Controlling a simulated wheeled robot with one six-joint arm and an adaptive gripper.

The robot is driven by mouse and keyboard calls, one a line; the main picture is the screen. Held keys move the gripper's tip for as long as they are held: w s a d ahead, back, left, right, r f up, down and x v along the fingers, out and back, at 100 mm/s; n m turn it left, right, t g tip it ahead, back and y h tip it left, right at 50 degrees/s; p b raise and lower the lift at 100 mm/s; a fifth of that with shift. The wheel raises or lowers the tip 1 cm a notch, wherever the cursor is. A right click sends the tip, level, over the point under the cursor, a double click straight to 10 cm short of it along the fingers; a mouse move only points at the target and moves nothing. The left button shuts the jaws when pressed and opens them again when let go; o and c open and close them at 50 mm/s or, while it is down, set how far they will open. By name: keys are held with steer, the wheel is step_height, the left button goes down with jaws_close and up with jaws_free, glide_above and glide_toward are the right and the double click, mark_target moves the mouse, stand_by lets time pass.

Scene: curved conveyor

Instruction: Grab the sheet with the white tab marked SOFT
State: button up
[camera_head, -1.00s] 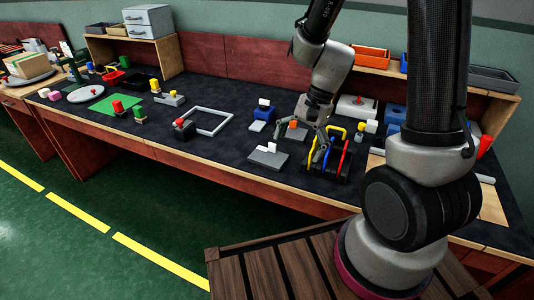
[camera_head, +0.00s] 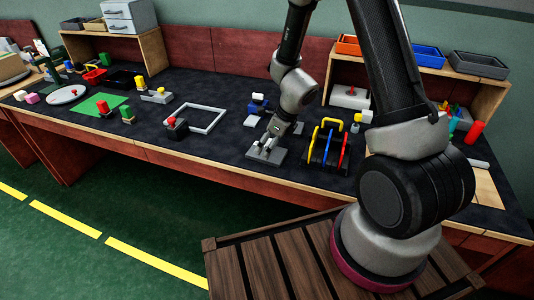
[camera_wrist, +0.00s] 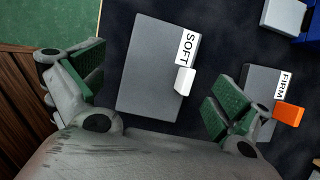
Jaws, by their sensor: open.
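The grey sheet marked SOFT (camera_wrist: 150,70) lies flat on the dark bench top, with its white tab (camera_wrist: 184,82) on its right edge in the wrist view. In the head view the sheet (camera_head: 280,158) is partly covered by my gripper (camera_head: 265,152). In the wrist view my gripper (camera_wrist: 153,80) is open and empty, one finger on each side of the SOFT sheet. The right finger stands between it and a second grey sheet marked FIRM (camera_wrist: 258,82) with an orange tab (camera_wrist: 289,115). I cannot tell the gripper's height above the sheet.
A black rack with yellow, blue and red bars (camera_head: 327,147) stands close to the right of the gripper. A grey square frame (camera_head: 212,110) lies to the left. A white block (camera_wrist: 283,14) shows at top right.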

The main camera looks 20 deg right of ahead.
steer(key=shift+x, duration=1.45)
steer(key=c, duration=0.8)
